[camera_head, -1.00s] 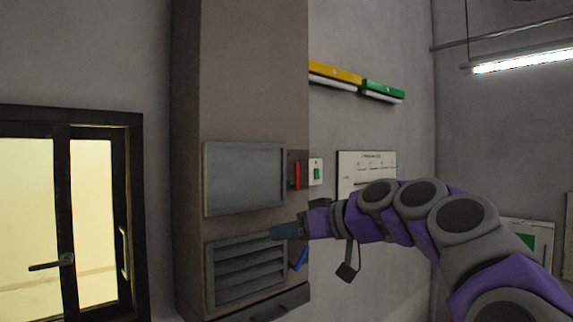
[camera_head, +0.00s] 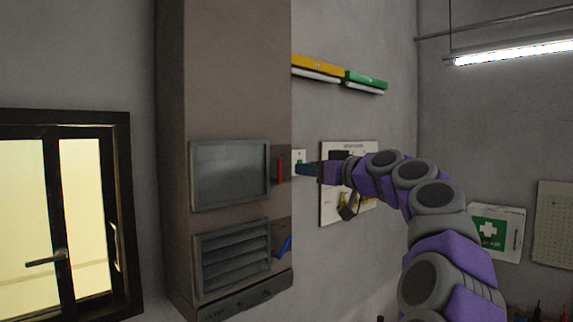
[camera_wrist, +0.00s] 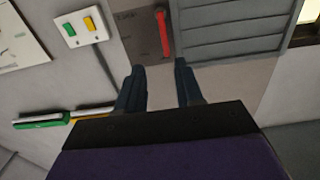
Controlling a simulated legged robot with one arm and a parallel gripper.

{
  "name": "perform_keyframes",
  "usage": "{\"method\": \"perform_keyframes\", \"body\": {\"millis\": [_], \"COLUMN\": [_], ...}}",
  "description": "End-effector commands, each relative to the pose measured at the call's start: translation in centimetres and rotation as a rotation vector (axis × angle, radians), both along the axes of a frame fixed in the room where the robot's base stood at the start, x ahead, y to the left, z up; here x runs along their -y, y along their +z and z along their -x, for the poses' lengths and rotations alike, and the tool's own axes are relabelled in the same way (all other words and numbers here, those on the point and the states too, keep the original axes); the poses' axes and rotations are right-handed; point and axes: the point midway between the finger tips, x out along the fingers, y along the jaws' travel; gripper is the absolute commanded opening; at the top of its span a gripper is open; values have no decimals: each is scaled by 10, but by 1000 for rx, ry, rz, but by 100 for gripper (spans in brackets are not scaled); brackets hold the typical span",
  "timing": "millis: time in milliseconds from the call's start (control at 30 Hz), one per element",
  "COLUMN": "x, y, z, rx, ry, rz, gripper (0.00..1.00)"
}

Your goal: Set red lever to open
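The lettering by the lever is too blurred to read.
A switch plate with green and yellow switches (camera_wrist: 82,28) is on the wall close by. A notice board (camera_head: 330,205) hangs behind my arm.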

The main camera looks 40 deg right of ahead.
Motion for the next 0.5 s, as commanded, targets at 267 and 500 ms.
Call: {"method": "perform_keyframes", "body": {"millis": [267, 500], "x": [-3, -1], "y": [1, -1], "z": [-51, -79], "rx": [-2, -1], "ry": [1, 0], "rz": [1, -4], "gripper": [36, 36]}}
